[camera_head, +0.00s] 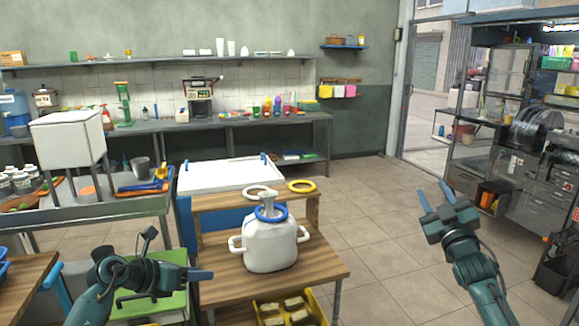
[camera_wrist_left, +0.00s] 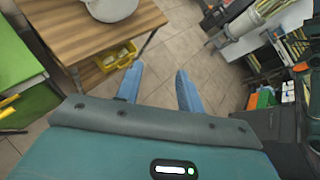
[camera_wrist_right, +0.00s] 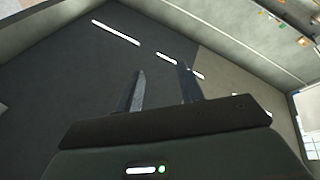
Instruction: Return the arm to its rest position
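My left gripper (camera_head: 203,274) is at the lower left in the head view, beside the wooden table, pointing right. In the left wrist view its two blue fingers (camera_wrist_left: 159,88) stand apart with nothing between them. My right gripper (camera_head: 434,194) is raised over the open floor at the right in the head view, fingers pointing up. In the right wrist view its fingers (camera_wrist_right: 162,85) are also apart and empty, facing the ceiling and walls. Neither gripper touches anything that I can see.
A wooden table (camera_head: 315,268) in front bears a white two-handled container (camera_head: 270,246) with a blue ring. A yellow crate (camera_head: 318,307) is below it. A green-topped surface (camera_head: 170,300) lies near my left arm. Tiled floor (camera_head: 375,215) is clear at right.

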